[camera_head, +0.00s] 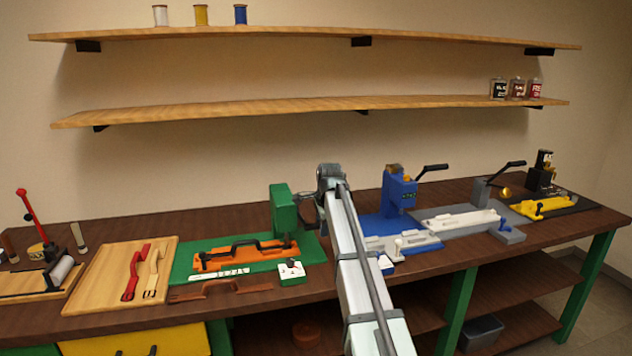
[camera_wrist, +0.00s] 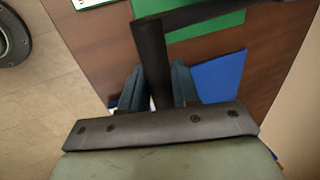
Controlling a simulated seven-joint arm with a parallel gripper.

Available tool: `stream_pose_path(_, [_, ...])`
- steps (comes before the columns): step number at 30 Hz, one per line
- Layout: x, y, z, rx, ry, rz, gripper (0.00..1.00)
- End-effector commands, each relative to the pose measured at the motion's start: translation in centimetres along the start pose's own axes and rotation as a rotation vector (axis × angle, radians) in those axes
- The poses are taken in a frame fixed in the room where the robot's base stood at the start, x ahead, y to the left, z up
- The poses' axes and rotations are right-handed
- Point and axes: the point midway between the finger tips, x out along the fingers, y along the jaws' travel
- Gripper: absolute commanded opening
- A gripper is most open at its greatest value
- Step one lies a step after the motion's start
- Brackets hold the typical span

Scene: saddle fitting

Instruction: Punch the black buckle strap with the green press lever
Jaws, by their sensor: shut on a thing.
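The green press (camera_head: 284,206) stands on a green base (camera_head: 190,259) left of the middle of the bench. The black buckle strap (camera_head: 245,243) lies in an orange holder (camera_head: 215,262) on this base, left of the press column. My gripper (camera_wrist: 157,72) is shut on the press's black lever (camera_wrist: 149,42), with one dark finger on each side of the bar. In the head view my arm covers most of the lever and hides the fingers. The green base (camera_wrist: 215,22) also shows at the top of the wrist view.
A blue press (camera_head: 398,190) stands right of my arm, with grey and black stations farther right. A wooden board (camera_head: 98,287) with a red and a tan strap lies left. A brown strap (camera_head: 220,288) lies in front of the green base. Two shelves hang above.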

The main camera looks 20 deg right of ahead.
Motion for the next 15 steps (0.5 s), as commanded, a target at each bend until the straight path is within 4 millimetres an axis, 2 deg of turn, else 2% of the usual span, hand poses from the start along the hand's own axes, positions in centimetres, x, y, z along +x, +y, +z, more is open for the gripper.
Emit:
stream_pose_path(1, [0.3, 0.6, 0.0, 0.000, 0.000, 0.010, 0.13])
stream_pose_path(15, [1.9, 1.3, 0.0, 0.000, 0.000, 0.011, 0.13])
